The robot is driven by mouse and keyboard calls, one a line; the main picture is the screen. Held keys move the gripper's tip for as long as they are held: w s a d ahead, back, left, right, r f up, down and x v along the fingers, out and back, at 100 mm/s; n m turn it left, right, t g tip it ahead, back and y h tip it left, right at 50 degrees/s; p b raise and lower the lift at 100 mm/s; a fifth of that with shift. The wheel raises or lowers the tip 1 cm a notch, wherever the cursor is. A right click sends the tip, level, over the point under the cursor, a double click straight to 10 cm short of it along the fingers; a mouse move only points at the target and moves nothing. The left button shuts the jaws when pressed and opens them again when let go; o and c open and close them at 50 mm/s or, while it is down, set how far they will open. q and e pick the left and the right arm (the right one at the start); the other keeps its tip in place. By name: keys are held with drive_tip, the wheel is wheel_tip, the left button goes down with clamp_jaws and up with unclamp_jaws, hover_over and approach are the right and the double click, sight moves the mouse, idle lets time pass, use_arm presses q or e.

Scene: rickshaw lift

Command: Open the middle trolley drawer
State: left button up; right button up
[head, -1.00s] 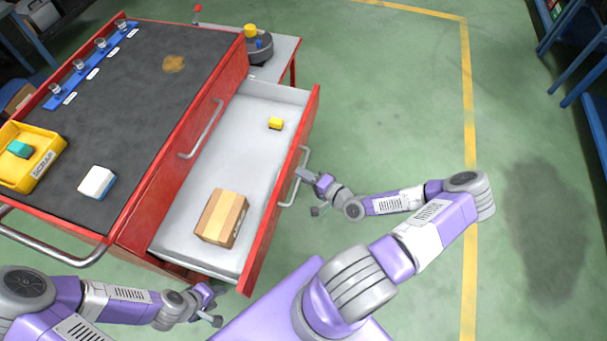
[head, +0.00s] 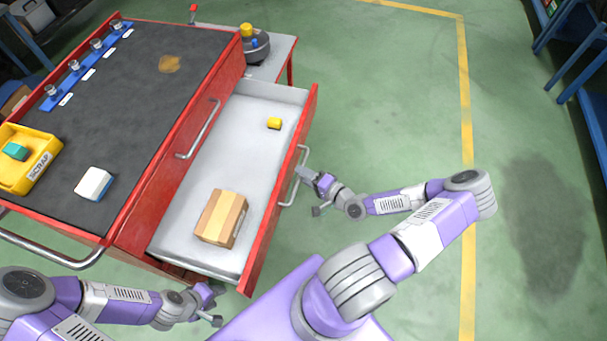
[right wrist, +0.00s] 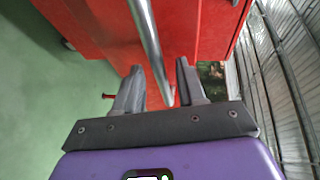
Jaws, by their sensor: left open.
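The red trolley (head: 165,185) has a drawer (head: 190,215) below its top drawer standing well out, showing a pale grey inside. The top drawer, with its silver handle (head: 200,130), is shut. The open drawer's front has a silver handle (head: 298,176). My right gripper (head: 310,192) is at this handle, its fingers apart. In the right wrist view the handle bar (right wrist: 150,45) runs down between the parted fingers of the right gripper (right wrist: 160,88); I cannot tell whether they touch it. My left gripper (head: 212,305) is open and empty by the drawer's near corner.
The trolley top holds a yellow scrap bin (head: 42,172), a white-and-blue block (head: 94,183) and a blue rack (head: 82,70). The green floor to the right is clear.

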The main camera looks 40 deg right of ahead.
drive_tip(key=p+v, duration=0.1)
drive_tip(key=v, duration=0.6)
drive_tip(key=shift+s, duration=0.15)
idle(0.3)
